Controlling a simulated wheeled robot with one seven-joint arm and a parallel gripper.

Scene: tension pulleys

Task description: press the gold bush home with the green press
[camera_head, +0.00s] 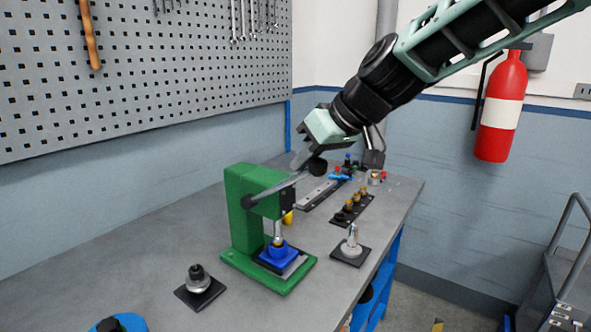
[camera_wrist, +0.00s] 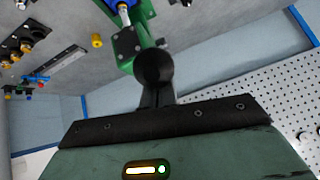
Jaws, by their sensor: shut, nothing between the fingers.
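The green press (camera_head: 243,215) stands on the bench, its lever (camera_head: 282,187) slanting up to the right to a black ball knob (camera_head: 317,167). A blue pulley (camera_head: 277,253) sits on the press base under the ram (camera_head: 277,230). A small gold bush (camera_head: 278,241) shows between ram and pulley; its depth is unclear. My gripper (camera_head: 299,160) is shut and empty beside the lever's knob end; contact cannot be told. In the wrist view, the ball knob (camera_wrist: 153,68) covers my fingertips, with the press (camera_wrist: 130,42) beyond.
A black rack (camera_head: 352,207) with several gold and dark parts stands behind the press. A silver post on a black plate (camera_head: 350,250) is to its right, a dark-topped part (camera_head: 198,280) at front left. A small yellow part (camera_head: 288,217) stands behind the press.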

